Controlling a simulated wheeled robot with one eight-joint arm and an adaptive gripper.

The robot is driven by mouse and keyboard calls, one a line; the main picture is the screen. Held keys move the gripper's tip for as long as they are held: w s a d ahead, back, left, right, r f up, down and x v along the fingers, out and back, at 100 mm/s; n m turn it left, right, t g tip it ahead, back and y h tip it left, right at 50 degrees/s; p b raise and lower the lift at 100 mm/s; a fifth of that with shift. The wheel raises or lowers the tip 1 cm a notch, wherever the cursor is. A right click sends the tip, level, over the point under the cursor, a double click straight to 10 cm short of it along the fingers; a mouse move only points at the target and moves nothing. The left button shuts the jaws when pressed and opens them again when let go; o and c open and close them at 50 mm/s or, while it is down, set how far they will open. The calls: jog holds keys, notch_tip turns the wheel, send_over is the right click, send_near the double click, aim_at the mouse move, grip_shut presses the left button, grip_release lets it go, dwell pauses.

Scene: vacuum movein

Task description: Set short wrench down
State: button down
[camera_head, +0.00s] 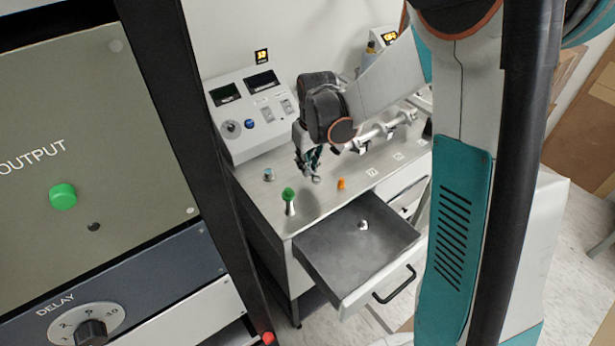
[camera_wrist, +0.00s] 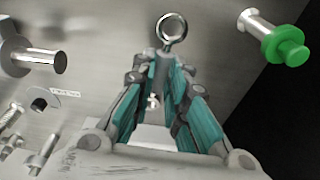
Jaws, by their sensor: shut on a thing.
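My gripper (camera_head: 311,170) is just above the metal cabinet top (camera_head: 325,203), between the control box and the open drawer. In the wrist view its teal fingers (camera_wrist: 160,65) are closed together around a small grey metal tool with a ring end, which I take as the short wrench (camera_wrist: 167,44). The ring points away from my palm, past the fingertips; the rest is hidden between the fingers. In the head view the wrench is too small to make out clearly, and I cannot tell whether it touches the surface.
The control box (camera_head: 238,140) stands behind. The drawer (camera_head: 335,262) is open with a small pale object (camera_head: 363,225) inside. Several bolts (camera_wrist: 42,155) show at lower left in the wrist view.

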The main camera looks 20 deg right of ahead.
aim_at(308, 183)
jog(key=shift+f+b, duration=0.65)
jog(key=shift+f, duration=1.55)
jog(key=shift+f, duration=0.15)
jog(key=c, duration=1.6)
grip_release()
